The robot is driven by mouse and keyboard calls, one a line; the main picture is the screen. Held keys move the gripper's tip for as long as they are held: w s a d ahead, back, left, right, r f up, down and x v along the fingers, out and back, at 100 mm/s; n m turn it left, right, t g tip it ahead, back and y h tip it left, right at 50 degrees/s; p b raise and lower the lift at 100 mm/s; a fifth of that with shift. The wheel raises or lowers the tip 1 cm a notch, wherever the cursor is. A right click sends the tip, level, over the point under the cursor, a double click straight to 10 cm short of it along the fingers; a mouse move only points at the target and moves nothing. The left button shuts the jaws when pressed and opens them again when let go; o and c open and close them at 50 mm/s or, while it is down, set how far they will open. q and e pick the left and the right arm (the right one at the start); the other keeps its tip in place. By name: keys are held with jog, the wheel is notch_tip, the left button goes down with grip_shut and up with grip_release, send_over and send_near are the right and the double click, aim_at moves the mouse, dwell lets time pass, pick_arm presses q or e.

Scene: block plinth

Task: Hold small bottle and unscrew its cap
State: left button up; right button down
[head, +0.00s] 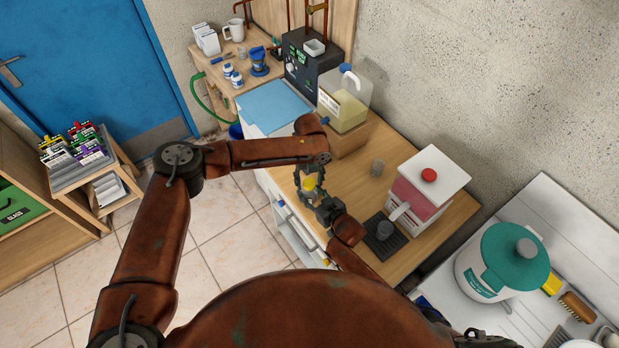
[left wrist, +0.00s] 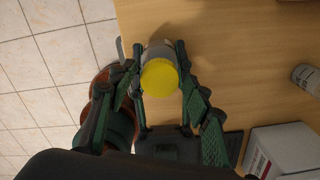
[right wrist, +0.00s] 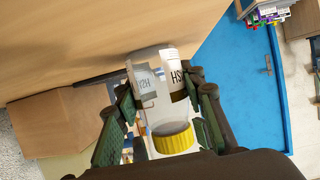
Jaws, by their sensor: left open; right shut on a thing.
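The small bottle (right wrist: 153,100) has a clear body, a white label with dark lettering and a yellow cap (left wrist: 160,78). It is held above the wooden worktop, and its yellow cap (head: 309,184) also shows in the head view. My right gripper (head: 325,205) is shut on the bottle body from the side; its fingers flank the bottle in the right wrist view. My left gripper (left wrist: 155,58) comes from above with its fingers open on either side of the cap. Whether a left fingertip touches the cap I cannot tell.
A teal-lidded pot (head: 515,255) stands at right. The wood around the grippers is clear.

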pick_arm(q)
jog(key=c, duration=1.2)
jog(key=n, duration=0.6)
jog(key=shift+n, duration=0.3)
jog(key=shift+c, duration=0.2)
jog(key=n, duration=0.6)
jog(key=shift+d+r, duration=0.1)
jog(key=n, duration=0.8)
jog(key=shift+r+n, duration=0.1)
jog(key=shift+n, duration=0.2)
jog(key=n, duration=0.7)
jog(key=shift+r+n, duration=0.1)
jog(key=shift+n, duration=0.2)
